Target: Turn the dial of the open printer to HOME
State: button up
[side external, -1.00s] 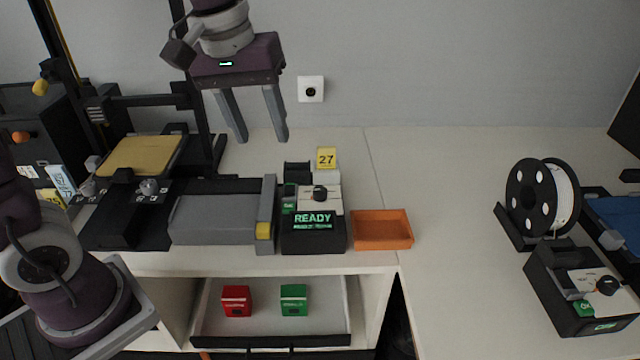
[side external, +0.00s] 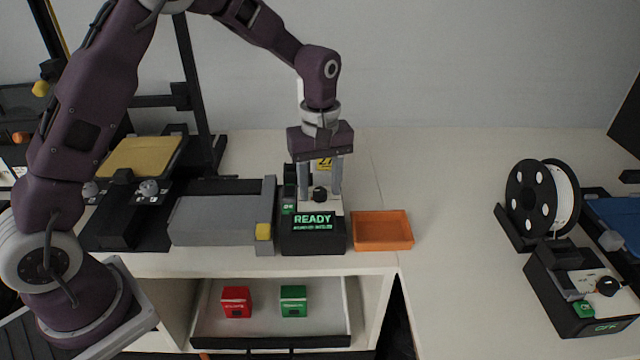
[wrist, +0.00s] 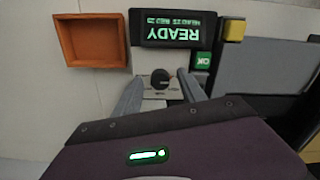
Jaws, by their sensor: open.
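A dark control box (side external: 313,238) with a green READY display stands mid-table, beside the open-frame printer with a yellow bed (side external: 138,156). A black round dial (side external: 320,193) sits on the box's pale top plate; it also shows in the wrist view (wrist: 160,77). My gripper (side external: 320,196) points down over the box, open, one finger on each side of the dial. In the wrist view the fingers stand apart from the dial, with nothing held. The dial's marks are too small or hidden to read. A green OK button (wrist: 203,60) is beside the display.
An orange tray (side external: 382,230) stands right of the box, a grey unit (side external: 215,220) left. An open drawer (side external: 265,328) below holds a red and a green box. A second dial unit (side external: 580,290) and spool (side external: 541,198) are at right. The table between is clear.

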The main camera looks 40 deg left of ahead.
jog(key=shift+c, duration=0.5)
grip_shut()
jog(key=m, duration=0.8)
jog(key=shift+m, duration=0.3)
jog(key=m, duration=0.4)
jog(key=shift+r, duration=0.1)
jog(key=shift+m, duration=2.5)
